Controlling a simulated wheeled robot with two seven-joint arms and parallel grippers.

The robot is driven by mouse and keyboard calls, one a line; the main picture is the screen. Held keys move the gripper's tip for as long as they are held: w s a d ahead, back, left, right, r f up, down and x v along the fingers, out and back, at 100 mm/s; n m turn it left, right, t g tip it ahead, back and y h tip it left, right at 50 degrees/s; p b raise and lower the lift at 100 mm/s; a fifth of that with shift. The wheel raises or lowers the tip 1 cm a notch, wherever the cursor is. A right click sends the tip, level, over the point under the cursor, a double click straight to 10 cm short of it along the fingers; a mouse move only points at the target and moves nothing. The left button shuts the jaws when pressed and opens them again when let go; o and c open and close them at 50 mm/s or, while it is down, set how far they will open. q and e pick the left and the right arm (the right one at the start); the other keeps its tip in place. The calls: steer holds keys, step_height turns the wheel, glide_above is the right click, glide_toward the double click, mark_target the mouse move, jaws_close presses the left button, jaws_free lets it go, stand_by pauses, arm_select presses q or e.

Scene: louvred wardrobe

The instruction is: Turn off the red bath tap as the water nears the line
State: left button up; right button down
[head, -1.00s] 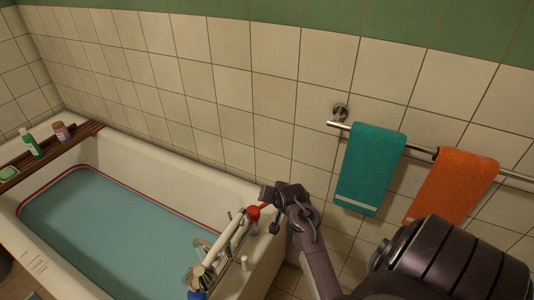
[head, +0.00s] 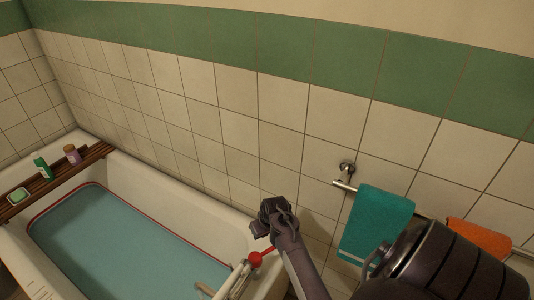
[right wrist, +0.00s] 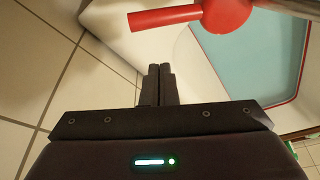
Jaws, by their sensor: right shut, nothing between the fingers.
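The red tap (head: 256,259) sits at the near right end of the bath, its lever sticking out towards the wall side. In the right wrist view the red tap (right wrist: 226,14) and its lever show just beyond my fingertips. My right gripper (head: 262,224) is shut and empty, apart from the lever and above it in the head view; its closed fingers also show in the right wrist view (right wrist: 160,70). Blue-green water (head: 125,245) fills much of the bath. A red line (head: 150,222) runs round the inside wall, just above the water. My left gripper is out of view.
A wooden rack (head: 60,180) across the bath's far end holds a green bottle (head: 41,168), a purple bottle (head: 72,154) and soap (head: 18,196). Teal (head: 375,222) and orange towels (head: 480,238) hang on a wall rail at right. The tiled wall runs close behind my right arm.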

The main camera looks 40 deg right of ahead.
steer(key=s+f+p, duration=0.1)
steer(key=s+p, duration=0.1)
steer(key=s, duration=0.1)
steer(key=shift+a+f, duration=0.4)
steer(key=shift+s, duration=0.1)
